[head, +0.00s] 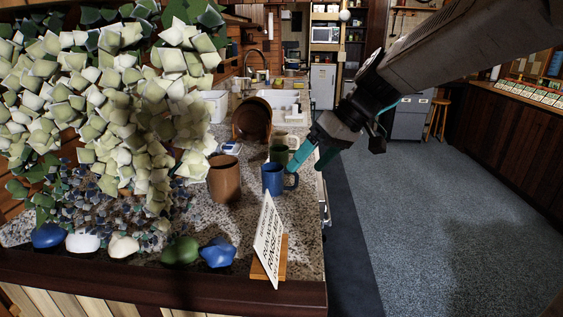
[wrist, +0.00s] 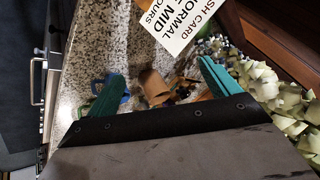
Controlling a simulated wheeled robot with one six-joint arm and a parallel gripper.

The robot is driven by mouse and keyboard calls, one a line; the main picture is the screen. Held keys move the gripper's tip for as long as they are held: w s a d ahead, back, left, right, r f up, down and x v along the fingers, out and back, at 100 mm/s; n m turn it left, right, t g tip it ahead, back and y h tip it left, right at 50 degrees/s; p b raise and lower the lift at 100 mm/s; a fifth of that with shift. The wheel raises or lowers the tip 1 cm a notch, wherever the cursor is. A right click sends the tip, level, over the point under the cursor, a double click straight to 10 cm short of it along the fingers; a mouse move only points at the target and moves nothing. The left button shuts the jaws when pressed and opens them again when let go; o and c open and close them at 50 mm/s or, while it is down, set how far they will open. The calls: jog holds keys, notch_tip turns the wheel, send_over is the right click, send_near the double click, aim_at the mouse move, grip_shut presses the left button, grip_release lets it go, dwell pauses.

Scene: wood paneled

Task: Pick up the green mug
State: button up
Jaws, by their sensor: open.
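The green mug (head: 279,154) stands on the speckled counter, behind the blue mug (head: 272,179), which hides its lower front in the head view. My gripper (head: 312,157) is open, its teal fingers apart, just right of the green mug and above the blue mug's handle. Nothing shows held between the fingers. In the wrist view my gripper (wrist: 163,78) spans the counter, with part of the blue mug (wrist: 125,96) beside the left finger and a brown mug (wrist: 154,88) between the fingers.
The brown mug (head: 224,179) stands left of the blue mug. A large brown pot (head: 251,119) lies tilted behind. A white sign (head: 268,237) stands at the counter's near end, beside leafy plants (head: 120,100). The floor (head: 430,210) to the right is clear.

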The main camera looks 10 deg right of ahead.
jog(key=w+d+f+n+t+y, duration=0.1)
jog(key=w+f, duration=0.1)
jog(key=w, duration=0.6)
jog(key=w+d+f+n+t+y, duration=0.1)
jog(key=w+y, duration=0.1)
jog(key=w, duration=0.7)
jog(key=n+t, duration=0.2)
jog(key=t, duration=0.3)
send_near(282, 149)
jog(key=s+a, duration=0.2)
jog(key=a, duration=0.1)
jog(key=shift+y, duration=0.3)
jog(key=x, duration=0.7)
jog(key=shift+w+d, duration=0.2)
jog(key=shift+w, duration=0.15)
jog(key=c, duration=1.2)
jog(key=shift+c, duration=0.2)
jog(key=shift+r, duration=0.1)
